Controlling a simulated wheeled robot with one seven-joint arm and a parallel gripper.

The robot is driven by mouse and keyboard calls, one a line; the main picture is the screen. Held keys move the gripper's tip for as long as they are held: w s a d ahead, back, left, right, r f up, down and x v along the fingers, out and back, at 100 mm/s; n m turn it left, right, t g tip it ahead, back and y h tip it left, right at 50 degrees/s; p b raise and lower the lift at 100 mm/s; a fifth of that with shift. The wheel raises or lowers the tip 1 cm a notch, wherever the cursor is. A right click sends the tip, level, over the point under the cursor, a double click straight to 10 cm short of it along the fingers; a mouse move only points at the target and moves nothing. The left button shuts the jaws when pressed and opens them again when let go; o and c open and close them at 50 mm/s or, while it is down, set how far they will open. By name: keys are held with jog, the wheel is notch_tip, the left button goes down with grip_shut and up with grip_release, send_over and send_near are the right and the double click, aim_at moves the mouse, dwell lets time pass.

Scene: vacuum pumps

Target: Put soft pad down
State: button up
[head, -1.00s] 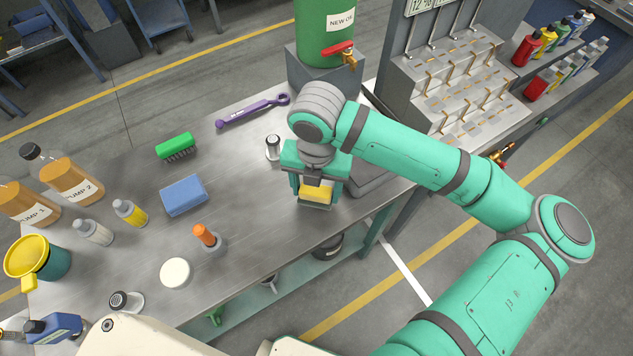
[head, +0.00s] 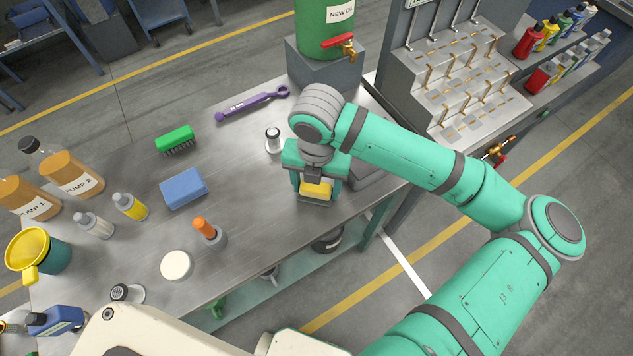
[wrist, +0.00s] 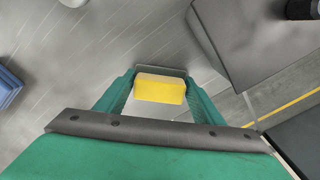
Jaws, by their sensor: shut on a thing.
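The soft pad is a small yellow block with a cream top (head: 317,190). My gripper (head: 315,197) is shut on it, near the right edge of the steel workbench (head: 240,215). In the wrist view the pad (wrist: 160,93) lies between the two green fingers, with a thin grey edge just behind it. Whether the pad touches the bench top cannot be told; its underside is hidden.
A blue block (head: 184,188), a green brush (head: 176,139) and an orange-topped tool (head: 204,229) stand to the left. A small silver-and-black cylinder (head: 273,140) is close behind my gripper. A grey stand (head: 325,70) is at the back. Bare bench lies left of my gripper.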

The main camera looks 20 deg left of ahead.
jog(key=shift+f, duration=0.3)
dwell(0.5)
jog(key=o, duration=1.1)
notch_tip(320, 180, up, 11)
jog(key=shift+f, duration=0.1)
grip_shut()
dwell(1.6)
